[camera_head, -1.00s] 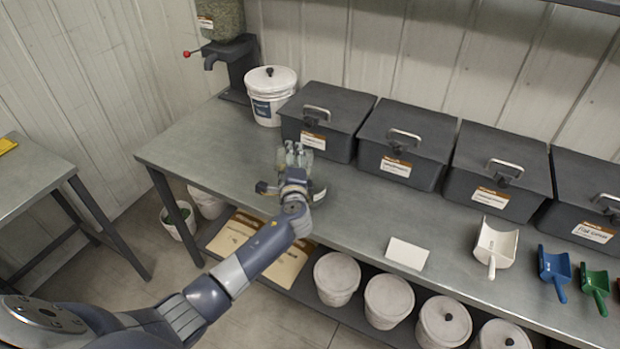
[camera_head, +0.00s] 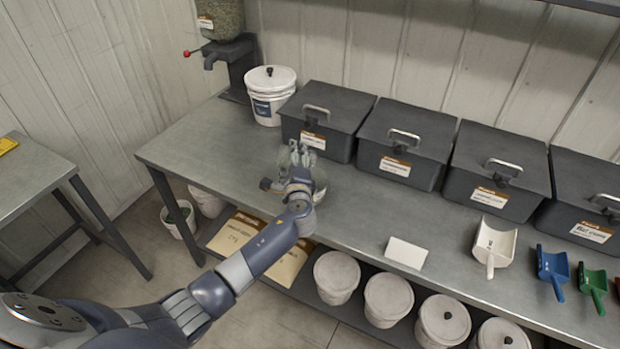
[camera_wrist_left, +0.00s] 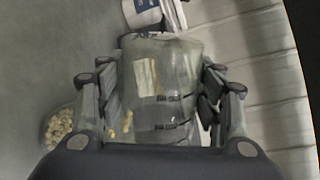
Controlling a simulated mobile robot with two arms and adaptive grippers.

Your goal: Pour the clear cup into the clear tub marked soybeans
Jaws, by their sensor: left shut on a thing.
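My left gripper (camera_head: 297,156) is over the workbench in front of the left dark bin. In the left wrist view its fingers (camera_wrist_left: 160,88) are shut on the clear cup (camera_wrist_left: 165,58), one set on each side. The cup looks tilted, and a few pale yellow beans show low in it. A clear container with pale beans (camera_wrist_left: 60,130) is partly visible at the lower left of that view, apart from the cup. In the head view a clear rim (camera_head: 319,182) shows just right of my gripper, mostly hidden; its marking cannot be read. My right gripper is not in view.
A white lidded bucket (camera_head: 271,93) and a grain dispenser (camera_head: 238,68) stand behind. Dark lidded bins (camera_head: 410,140) line the back. A white card (camera_head: 407,252) and scoops (camera_head: 494,243) lie to the right. The left bench top (camera_head: 205,150) is clear.

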